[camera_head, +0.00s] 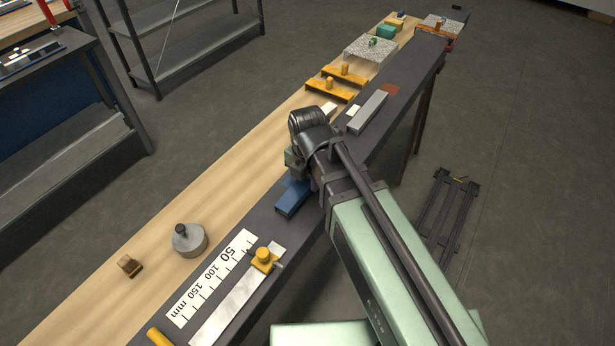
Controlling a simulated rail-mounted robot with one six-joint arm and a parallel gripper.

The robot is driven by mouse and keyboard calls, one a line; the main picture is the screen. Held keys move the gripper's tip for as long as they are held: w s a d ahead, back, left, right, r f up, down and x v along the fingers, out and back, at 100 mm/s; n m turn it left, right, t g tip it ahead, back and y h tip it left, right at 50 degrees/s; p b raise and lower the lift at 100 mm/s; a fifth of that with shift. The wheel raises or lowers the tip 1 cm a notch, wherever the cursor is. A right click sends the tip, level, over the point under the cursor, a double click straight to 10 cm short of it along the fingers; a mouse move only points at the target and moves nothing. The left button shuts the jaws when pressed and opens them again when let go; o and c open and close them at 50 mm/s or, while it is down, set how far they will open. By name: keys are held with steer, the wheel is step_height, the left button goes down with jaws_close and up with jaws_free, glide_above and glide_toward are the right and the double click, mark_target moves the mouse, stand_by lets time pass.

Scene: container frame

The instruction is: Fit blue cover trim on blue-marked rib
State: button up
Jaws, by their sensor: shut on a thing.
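The blue cover trim (289,203) is at the dark strip of the bench, below the end of my arm. My gripper (297,181) is shut on it, with the fingers partly hidden behind my wrist and arm. The near end of the trim shows; its far end is hidden. I cannot tell whether the trim touches the surface below it or is a little above it. No separate blue-marked rib is clearly visible; my arm covers part of the dark strip.
A grey bar (370,109) lies farther along the dark strip. Orange pieces with knobs (345,76) sit on the wood beyond. A ruler plate (213,277), an orange-knobbed stop (264,258) and a round metal weight (189,240) are nearer. Metal shelving (185,45) stands left.

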steer(key=shift+f, duration=0.15)
steer(key=shift+f+b, duration=0.4)
steer(key=shift+b, duration=0.15)
steer(key=o, duration=1)
steer(key=shift+r, duration=0.1)
step_height(320, 180, up, 11)
steer(key=p, duration=1.1)
